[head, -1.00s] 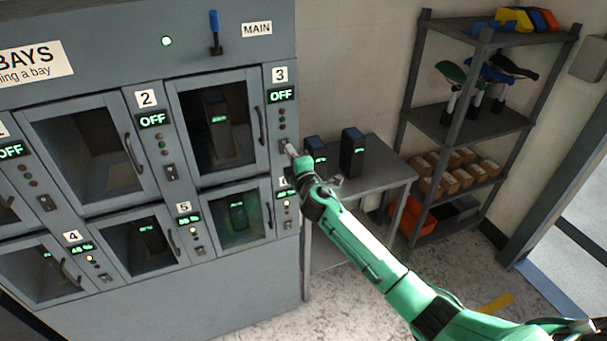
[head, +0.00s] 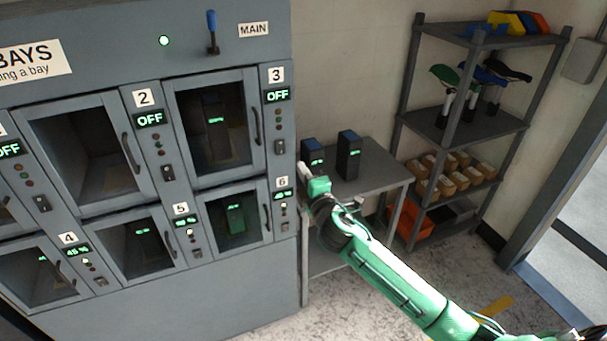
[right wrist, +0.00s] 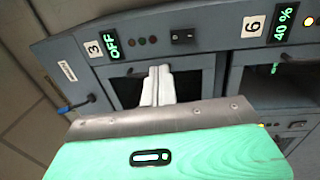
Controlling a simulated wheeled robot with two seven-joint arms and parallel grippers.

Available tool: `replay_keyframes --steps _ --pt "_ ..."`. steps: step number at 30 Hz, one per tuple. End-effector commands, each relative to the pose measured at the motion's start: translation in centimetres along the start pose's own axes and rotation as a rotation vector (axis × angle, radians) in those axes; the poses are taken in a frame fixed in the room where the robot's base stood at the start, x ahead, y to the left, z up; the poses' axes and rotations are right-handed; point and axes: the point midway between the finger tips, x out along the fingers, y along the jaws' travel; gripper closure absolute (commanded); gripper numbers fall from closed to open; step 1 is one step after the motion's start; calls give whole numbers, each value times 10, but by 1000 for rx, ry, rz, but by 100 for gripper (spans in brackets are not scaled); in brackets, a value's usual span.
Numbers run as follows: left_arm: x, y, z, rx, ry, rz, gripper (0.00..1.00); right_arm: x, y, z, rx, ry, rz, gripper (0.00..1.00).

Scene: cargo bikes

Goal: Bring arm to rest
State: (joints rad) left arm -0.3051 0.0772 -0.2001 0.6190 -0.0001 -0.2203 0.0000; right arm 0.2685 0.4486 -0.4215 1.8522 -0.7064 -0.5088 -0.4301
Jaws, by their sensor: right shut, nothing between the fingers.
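My green right arm reaches in from the lower right of the head view. Its right gripper (head: 303,168) is shut and empty, in front of the cabinet's right edge, below the bay 3 switch (head: 280,146). In the right wrist view the pale fingers (right wrist: 158,86) are together, pointing toward the bay 3 door. The fingers appear apart from the cabinet (head: 190,290). The bay 3 display (head: 277,94) reads OFF. My left gripper is not in view.
A small grey table (head: 375,181) beside the cabinet holds two dark battery packs (head: 348,155). A shelf rack (head: 470,135) with saddles, boxes and bins stands at the right. Floor is clear in front.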

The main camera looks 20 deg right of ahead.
Motion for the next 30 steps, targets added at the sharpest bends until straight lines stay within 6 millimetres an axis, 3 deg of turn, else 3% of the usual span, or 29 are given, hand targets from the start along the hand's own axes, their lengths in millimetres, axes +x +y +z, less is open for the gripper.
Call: replay_keyframes --steps 13,17,20,23,26,30 --pt "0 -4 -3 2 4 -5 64 0 0 0 0 0 0 100" --pt "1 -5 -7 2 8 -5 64 -1 -18 3 18 -6 -32 100" --pt "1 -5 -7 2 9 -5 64 -4 -63 10 69 -24 -113 100" --pt "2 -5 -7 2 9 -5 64 -16 -132 20 149 -57 -234 100" --pt "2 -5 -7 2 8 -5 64 -39 -206 30 243 -103 -362 100" --pt "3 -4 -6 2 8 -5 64 -86 -303 40 373 -179 -530 100"
